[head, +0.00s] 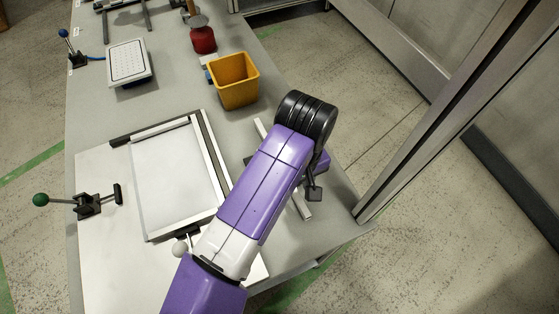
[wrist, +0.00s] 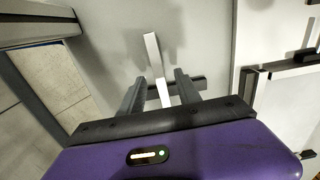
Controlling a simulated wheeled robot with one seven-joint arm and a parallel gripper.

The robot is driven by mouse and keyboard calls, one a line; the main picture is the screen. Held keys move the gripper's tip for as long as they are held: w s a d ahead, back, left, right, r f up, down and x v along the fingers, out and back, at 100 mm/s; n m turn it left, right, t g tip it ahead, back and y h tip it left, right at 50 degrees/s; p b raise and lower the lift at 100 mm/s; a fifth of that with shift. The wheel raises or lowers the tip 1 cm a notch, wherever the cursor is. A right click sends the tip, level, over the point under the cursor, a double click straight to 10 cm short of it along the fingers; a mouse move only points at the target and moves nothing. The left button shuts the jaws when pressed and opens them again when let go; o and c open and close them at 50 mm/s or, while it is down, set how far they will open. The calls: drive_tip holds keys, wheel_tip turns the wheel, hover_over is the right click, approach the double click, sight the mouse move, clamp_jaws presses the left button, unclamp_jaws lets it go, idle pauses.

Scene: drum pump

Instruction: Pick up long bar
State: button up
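The long bar is a pale, straight strip lying on the grey table near its right edge. In the head view its near end (head: 303,207) and a bit of its far end show, with my arm hiding the middle. In the wrist view the long bar (wrist: 153,54) runs away from me, between and beyond my fingertips. My gripper (wrist: 160,78) is open, with one finger on each side of the bar and gaps visible. A dark crosspiece lies across the bar's line near the fingertips. I cannot tell how high my fingers are above the bar.
A framed white panel (head: 174,175) lies left of my arm. A yellow bin (head: 234,81) and a red object (head: 203,40) stand farther back. A green-knobbed lever (head: 85,204) is at left. A metal post (head: 440,120) rises beyond the table's right edge.

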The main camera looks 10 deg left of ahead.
drive_tip(key=shift+f, duration=0.8)
drive_tip(key=shift+c, duration=0.4)
clamp_jaws()
